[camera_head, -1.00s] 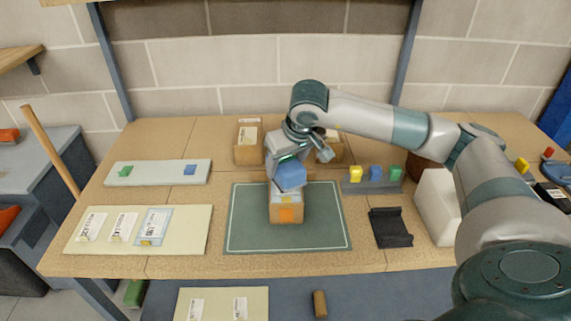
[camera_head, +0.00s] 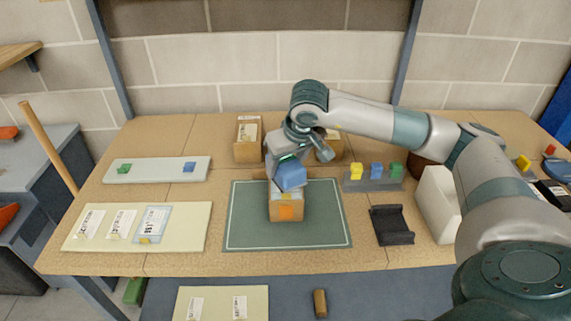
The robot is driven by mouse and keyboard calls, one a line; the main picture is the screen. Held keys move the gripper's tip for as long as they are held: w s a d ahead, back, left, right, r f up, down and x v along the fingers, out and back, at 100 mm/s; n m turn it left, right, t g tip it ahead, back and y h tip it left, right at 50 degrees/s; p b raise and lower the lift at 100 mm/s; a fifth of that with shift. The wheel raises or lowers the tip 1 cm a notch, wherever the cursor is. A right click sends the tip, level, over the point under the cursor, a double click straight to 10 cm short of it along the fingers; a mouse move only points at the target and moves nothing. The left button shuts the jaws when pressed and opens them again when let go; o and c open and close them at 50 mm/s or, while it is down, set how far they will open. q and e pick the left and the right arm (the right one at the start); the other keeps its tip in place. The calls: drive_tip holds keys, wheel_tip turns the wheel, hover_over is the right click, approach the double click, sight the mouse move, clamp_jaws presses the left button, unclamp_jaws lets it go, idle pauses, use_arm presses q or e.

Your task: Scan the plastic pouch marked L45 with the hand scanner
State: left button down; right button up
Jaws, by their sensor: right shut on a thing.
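My right gripper (camera_head: 284,167) is over the green mat (camera_head: 245,235), shut on a blue blocky thing (camera_head: 291,176). This may be the hand scanner, but its shape is partly hidden by the gripper. A small cardboard box (camera_head: 286,210) with an orange mark stands on the mat just below it; whether they touch I cannot tell. A clear bluish pouch (camera_head: 152,226) with a white label lies on the cream board at left, beside two white-labelled items (camera_head: 121,223) (camera_head: 89,223). The label marks are too small to read as L45. My left gripper is out of view.
A black cradle (camera_head: 391,226) stands empty right of the mat. A grey rack (camera_head: 373,185) holds yellow, blue and green blocks behind it. A cardboard box (camera_head: 248,142) stands at the back. A white container (camera_head: 437,204) stands near my right arm.

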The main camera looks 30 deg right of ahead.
drive_tip(key=shift+f, duration=0.1)
idle(0.4)
drive_tip(key=shift+r+p, duration=1.25)
drive_tip(key=shift+r, duration=2.25)
